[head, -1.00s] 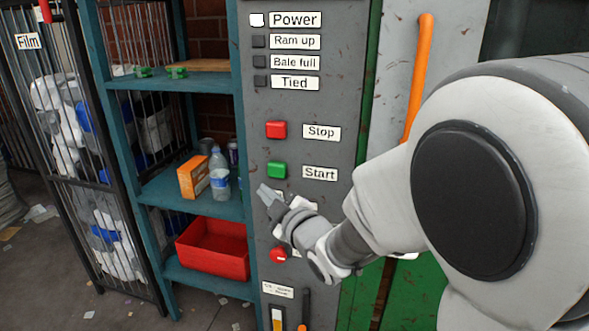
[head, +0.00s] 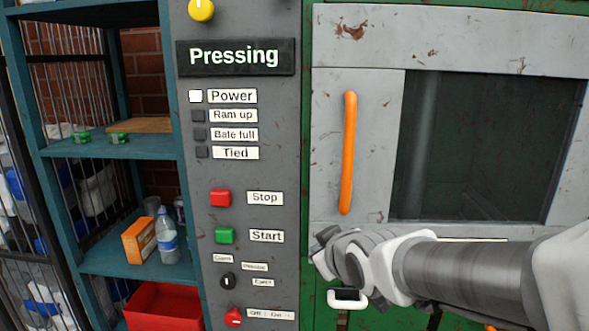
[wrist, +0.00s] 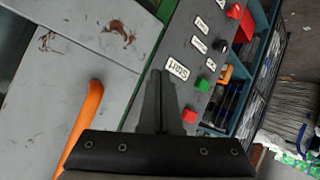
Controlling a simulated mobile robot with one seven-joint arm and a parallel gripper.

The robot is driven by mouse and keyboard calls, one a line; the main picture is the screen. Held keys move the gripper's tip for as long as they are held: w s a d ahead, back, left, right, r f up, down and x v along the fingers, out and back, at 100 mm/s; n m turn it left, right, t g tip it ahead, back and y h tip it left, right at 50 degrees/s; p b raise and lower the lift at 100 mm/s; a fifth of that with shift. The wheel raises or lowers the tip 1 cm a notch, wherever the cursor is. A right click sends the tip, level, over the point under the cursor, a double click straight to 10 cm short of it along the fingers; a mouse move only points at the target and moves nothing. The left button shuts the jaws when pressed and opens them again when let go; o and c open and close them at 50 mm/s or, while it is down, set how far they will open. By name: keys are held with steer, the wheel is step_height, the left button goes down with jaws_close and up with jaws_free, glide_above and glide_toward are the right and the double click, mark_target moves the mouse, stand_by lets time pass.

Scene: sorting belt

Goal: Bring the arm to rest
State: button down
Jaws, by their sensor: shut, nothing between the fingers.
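My gripper (head: 324,241) is in front of the grey press door, to the right of the control panel (head: 285,220) and below the orange handle. In the wrist view my gripper (wrist: 157,75) shows its two dark fingers together, with nothing between them. The fingers point toward the panel. They appear apart from the door and buttons, though exact depth is hard to tell. My arm reaches in from the right edge of the head view.
The panel has a red Stop button (head: 220,198), a green Start button (head: 224,235) and a dark selector knob (head: 227,280). The orange handle (head: 348,153) stands above my gripper. A teal shelf (head: 110,262) holds an orange box (head: 138,241), a bottle (head: 166,236) and a red bin (head: 165,306).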

steer(key=s+d+r+m+g+h+p, duration=0.1)
steer(key=s+d+m+g+p, duration=0.1)
steer(key=s, duration=0.8)
steer(key=s+d+r+m+g+h+p, duration=0.1)
steer(key=s+d+m, duration=0.4)
steer(key=s, duration=0.5)
steer(key=d+r+g+p, duration=0.1)
steer(key=d+g, duration=0.1)
steer(key=shift+d+r+m+g+h+p, duration=0.25)
steer(key=shift+m+g+h+p, duration=0.05)
steer(key=shift+h, duration=0.1)
steer(key=shift+s, duration=0.1)
stand_by(2.2)
